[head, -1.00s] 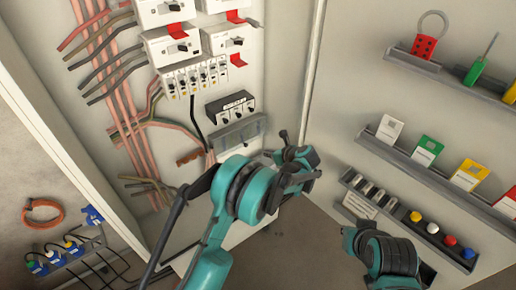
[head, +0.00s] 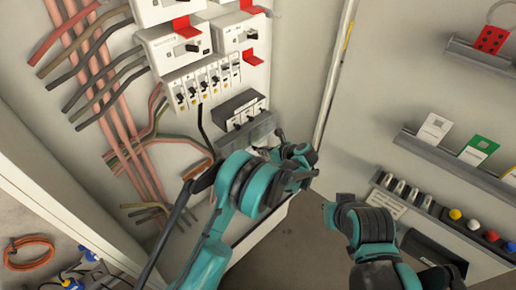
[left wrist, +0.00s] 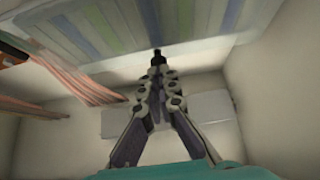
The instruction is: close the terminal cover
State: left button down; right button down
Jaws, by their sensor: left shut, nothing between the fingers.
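The terminal cover (head: 246,133) appears as a grey flap below the black breaker block, low on the cabinet's back panel. My left wrist partly covers its lower right end in the head view. In the left wrist view a pale, striped strip (left wrist: 95,35) spans the top; I cannot tell whether it is the cover or the terminals. My left gripper (left wrist: 157,56) is shut and empty, its fingertips at the strip's lower edge. I cannot tell whether they touch. My right arm shows at the lower right of the head view, its fingers not visible.
Breakers (head: 206,82) with red tags sit above the cover. Copper-coloured bars and cables (head: 110,110) run down the left. Shelves with cards (head: 452,160) and coloured buttons (head: 470,222) line the right wall. Open floor (head: 300,235) lies between my arms.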

pick_arm(q)
jog(key=shift+w+a, duration=0.1)
dwell(0.3)
jog(key=shift+w+a+f+b, duration=0.25)
jog(key=shift+w+a+b, duration=0.1)
jog(key=shift+w+a, duration=0.15)
